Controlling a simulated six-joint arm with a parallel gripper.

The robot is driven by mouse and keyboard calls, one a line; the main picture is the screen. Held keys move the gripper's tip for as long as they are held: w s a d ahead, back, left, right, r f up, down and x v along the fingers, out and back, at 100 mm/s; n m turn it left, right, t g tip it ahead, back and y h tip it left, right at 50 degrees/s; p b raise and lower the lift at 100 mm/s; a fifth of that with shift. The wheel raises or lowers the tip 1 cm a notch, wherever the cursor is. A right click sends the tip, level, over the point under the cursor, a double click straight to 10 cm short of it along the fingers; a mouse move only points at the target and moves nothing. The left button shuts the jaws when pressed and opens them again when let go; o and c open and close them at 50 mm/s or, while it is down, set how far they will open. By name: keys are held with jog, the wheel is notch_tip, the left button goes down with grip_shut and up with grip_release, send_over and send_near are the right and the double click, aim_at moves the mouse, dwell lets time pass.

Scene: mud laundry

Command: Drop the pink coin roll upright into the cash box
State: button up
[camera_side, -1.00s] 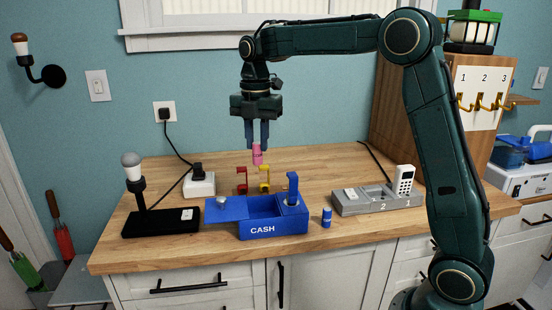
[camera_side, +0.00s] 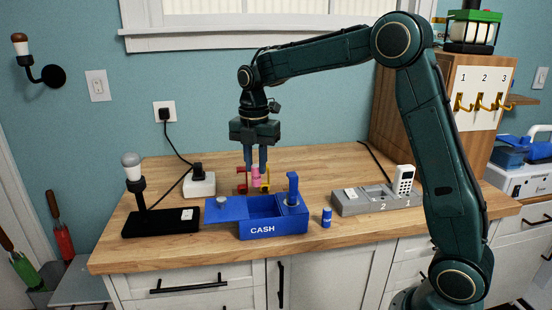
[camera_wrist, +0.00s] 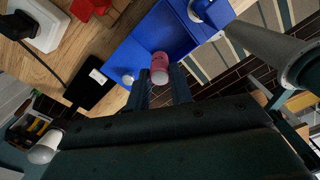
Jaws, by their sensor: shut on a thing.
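The pink coin roll (camera_side: 256,176) is held upright between the fingertips of my gripper (camera_side: 256,169) in the side view. It also shows in the wrist view (camera_wrist: 159,66) between the two fingers. My gripper is shut on it. The blue cash box (camera_side: 273,230) marked CASH stands on the counter, nearer the camera and lower than the coin roll. Its lid or side panel (camera_side: 226,210) lies out to the left with a round knob. The box's open compartment (camera_side: 261,206) looks empty in the side view.
A red holder (camera_side: 241,186) and a yellow holder (camera_side: 265,186) stand behind the box. A blue roll (camera_side: 326,217) stands right of it. A grey tray (camera_side: 372,204) with a card reader is further right. A black lamp base (camera_side: 160,222) and white adapter (camera_side: 200,186) are left.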

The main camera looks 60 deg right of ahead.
jog(key=shift+f, duration=1.85)
jog(key=shift+f, duration=4.15)
dwell(0.9)
jog(key=o, duration=0.9)
jog(key=c, duration=0.4)
